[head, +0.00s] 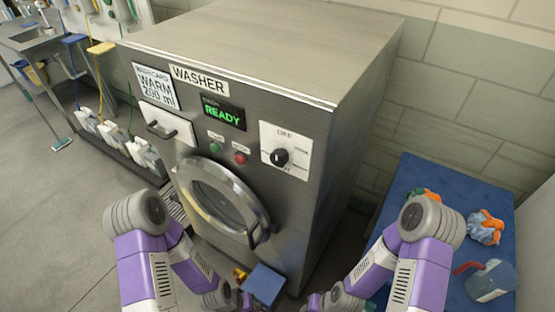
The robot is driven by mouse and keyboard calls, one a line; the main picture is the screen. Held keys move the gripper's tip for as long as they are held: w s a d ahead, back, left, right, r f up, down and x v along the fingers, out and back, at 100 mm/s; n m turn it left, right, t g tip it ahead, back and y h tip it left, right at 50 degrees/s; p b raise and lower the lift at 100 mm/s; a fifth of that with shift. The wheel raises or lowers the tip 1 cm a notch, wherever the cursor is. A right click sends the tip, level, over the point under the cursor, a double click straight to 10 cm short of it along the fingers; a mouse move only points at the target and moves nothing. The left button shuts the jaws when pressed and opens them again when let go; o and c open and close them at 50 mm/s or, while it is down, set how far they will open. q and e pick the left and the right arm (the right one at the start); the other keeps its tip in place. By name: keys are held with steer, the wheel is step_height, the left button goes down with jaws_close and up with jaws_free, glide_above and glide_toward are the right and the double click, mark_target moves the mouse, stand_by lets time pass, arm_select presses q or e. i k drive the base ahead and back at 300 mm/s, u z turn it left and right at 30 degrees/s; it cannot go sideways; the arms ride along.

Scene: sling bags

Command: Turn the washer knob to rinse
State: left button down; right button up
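The steel washer (225,135) stands in front of me, with a "WASHER" label on its front top edge. Its black round knob (281,157) sits on a white dial plate (301,142) at the right of the control panel. "OFF" is printed at the top of the plate; the other labels are too small to read. I cannot tell which label the knob points to. Both my purple arms come in from the bottom, well below the knob.
A green "READY" display (223,112), green button (215,147) and red button (240,158) are left of the knob. The round door (222,200) is below. A blue box (264,285) is near the washer's foot. A blue surface (430,178) with bags is at right.

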mark_target(279, 157)
steer(key=z, duration=1)
steer(key=k, duration=1.3)
steer(key=u, duration=0.55)
steer(key=i, duration=0.55)
steer(key=u, duration=0.05)
